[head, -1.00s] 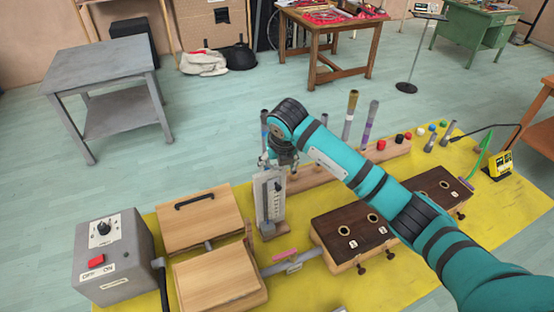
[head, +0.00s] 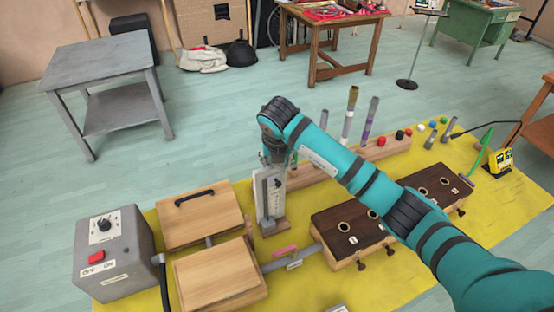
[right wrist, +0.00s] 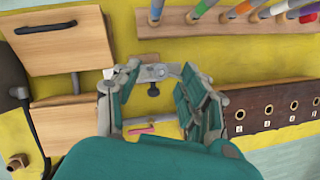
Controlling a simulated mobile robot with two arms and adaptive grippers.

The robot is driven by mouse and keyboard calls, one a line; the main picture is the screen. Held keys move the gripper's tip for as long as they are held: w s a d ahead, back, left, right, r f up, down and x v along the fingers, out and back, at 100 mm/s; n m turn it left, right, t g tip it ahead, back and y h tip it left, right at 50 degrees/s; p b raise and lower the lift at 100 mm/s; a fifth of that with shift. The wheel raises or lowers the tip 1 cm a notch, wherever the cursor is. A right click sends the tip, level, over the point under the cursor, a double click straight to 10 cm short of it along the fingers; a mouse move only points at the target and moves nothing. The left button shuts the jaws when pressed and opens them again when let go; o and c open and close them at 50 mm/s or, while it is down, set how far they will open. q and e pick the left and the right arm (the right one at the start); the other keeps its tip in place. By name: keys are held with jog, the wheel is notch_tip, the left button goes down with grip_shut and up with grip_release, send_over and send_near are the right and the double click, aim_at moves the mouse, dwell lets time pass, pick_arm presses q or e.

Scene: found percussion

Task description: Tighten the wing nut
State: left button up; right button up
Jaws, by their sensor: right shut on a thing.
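My right gripper (right wrist: 158,72) is above the upright grey metal stand (head: 267,205), which has a scale on its front. In the right wrist view its fingers sit on either side of a pale metal piece with a round centre, which looks like the wing nut (right wrist: 153,73), and are shut on it. A dark knob (right wrist: 153,90) shows just below it; the fingers partly cover the stand's top. In the head view, the gripper (head: 276,160) hides the wing nut. My left gripper is in neither view.
Two wooden boxes (head: 200,217) and a grey switch box (head: 112,255) stand to the left. A dark-topped box with holes (head: 345,228) is to the right. Upright coloured tubes (head: 349,115) stand behind on a wooden rail. Yellow mat (head: 390,285) is bare in front.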

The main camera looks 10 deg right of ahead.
jog(key=shift+a+m+h, duration=0.1)
jog(key=shift+m+h, duration=0.2)
jog(key=shift+m, duration=0.6)
jog(key=m, duration=0.1)
jog(key=m+h+b, duration=0.1)
jog(key=m, duration=0.1)
jog(key=shift+w+a+g, duration=0.15)
jog(key=shift+a+g, duration=0.05)
jog(key=shift+g, duration=0.1)
jog(key=shift+m, duration=0.5)
jog(key=shift+w+a+f+m+g+h+b, duration=0.15)
jog(key=shift+m+g+h+b, duration=0.25)
jog(key=shift+m+h+b, duration=0.5)
jog(key=shift+m, duration=0.8)
jog(key=shift+r+m+g, duration=0.2)
jog(key=shift+m+g, duration=0.1)
